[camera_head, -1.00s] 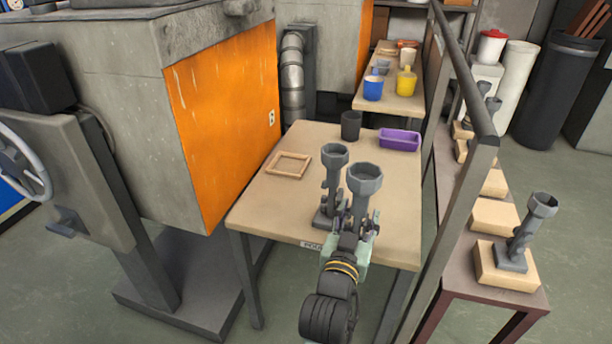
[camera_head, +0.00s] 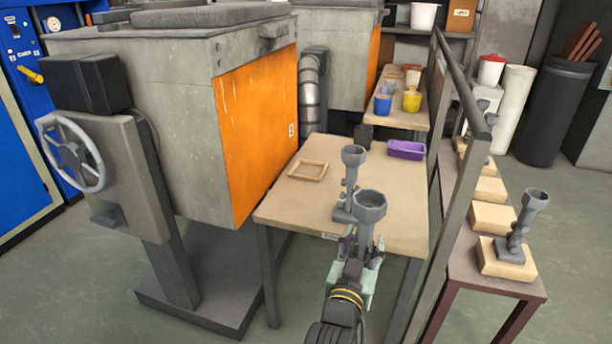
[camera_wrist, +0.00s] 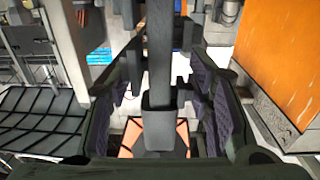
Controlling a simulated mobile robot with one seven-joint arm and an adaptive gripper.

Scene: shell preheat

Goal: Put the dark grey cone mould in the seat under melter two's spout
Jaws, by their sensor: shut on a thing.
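My gripper (camera_head: 358,248) is shut on a grey mould (camera_head: 368,206) with a wide faceted cup on top of a narrower stem. It is held upright, cup up, in front of the table's near edge. In the wrist view the stem (camera_wrist: 159,75) stands between the two fingers (camera_wrist: 165,100). A similar grey mould (camera_head: 352,160) stands on the table just behind the held one, partly hidden by it. I cannot make out a spout, a seat or a melter number in these views.
A grey machine with an orange side (camera_head: 255,130) and handwheel (camera_head: 72,152) stands left. A rail (camera_head: 463,150) and mould rack (camera_head: 490,280) are right.

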